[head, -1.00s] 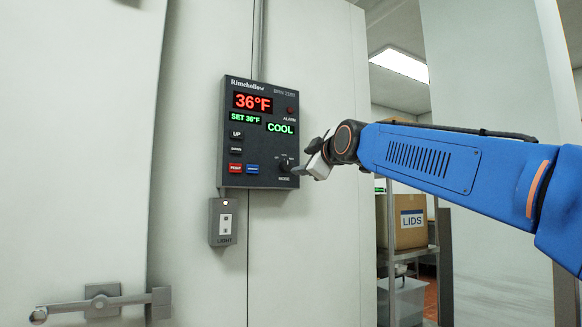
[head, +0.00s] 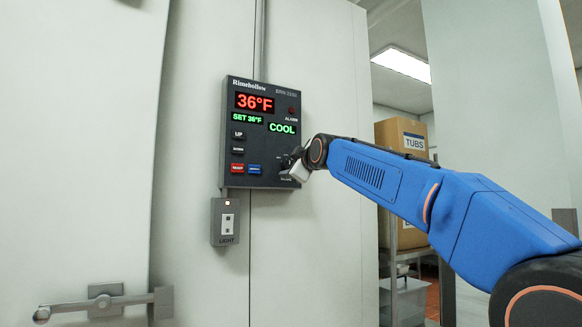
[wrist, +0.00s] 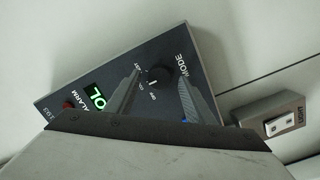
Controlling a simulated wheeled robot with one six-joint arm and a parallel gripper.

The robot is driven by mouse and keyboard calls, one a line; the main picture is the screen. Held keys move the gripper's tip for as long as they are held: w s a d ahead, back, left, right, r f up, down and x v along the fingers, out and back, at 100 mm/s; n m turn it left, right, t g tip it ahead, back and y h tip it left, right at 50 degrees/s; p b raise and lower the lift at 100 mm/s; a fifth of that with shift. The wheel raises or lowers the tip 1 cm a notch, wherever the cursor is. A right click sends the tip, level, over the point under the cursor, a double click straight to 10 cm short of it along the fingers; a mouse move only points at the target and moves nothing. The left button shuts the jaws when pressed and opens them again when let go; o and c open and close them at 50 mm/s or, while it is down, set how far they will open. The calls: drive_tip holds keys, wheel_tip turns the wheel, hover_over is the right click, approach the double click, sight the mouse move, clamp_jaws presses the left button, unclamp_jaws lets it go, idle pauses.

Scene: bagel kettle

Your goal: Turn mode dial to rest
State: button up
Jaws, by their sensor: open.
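The mode dial (wrist: 161,76) is a small round black knob with a light pointer mark, on the lower right of the dark control panel (head: 229,150). My gripper (wrist: 159,82) is open, with one finger on each side of the dial in the wrist view. I cannot tell whether either finger touches it. In the head view my gripper (head: 294,165) covers most of the dial. Small labels stand around the dial, too small to read surely. The green display (head: 283,128) reads COOL.
The panel also has a red 36°F display (head: 254,102), a red button (head: 237,168) and a blue button (head: 255,169). A grey light switch box (head: 225,221) hangs below. A door latch (head: 103,301) is at lower left. Boxes stand on a shelf behind my arm.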

drive_tip(key=c, duration=1.1)
drive_tip(key=shift+m, duration=0.3)
drive_tip(key=m, duration=0.4)
drive_tip(key=shift+r+g, duration=0.1)
drive_tip(key=shift+g, duration=0.2)
drive_tip(key=shift+w+m+g, duration=0.1)
drive_tip(key=shift+m+g, duration=0.2)
drive_tip(key=shift+m, duration=1.6)
drive_tip(key=shift+o, duration=0.2)
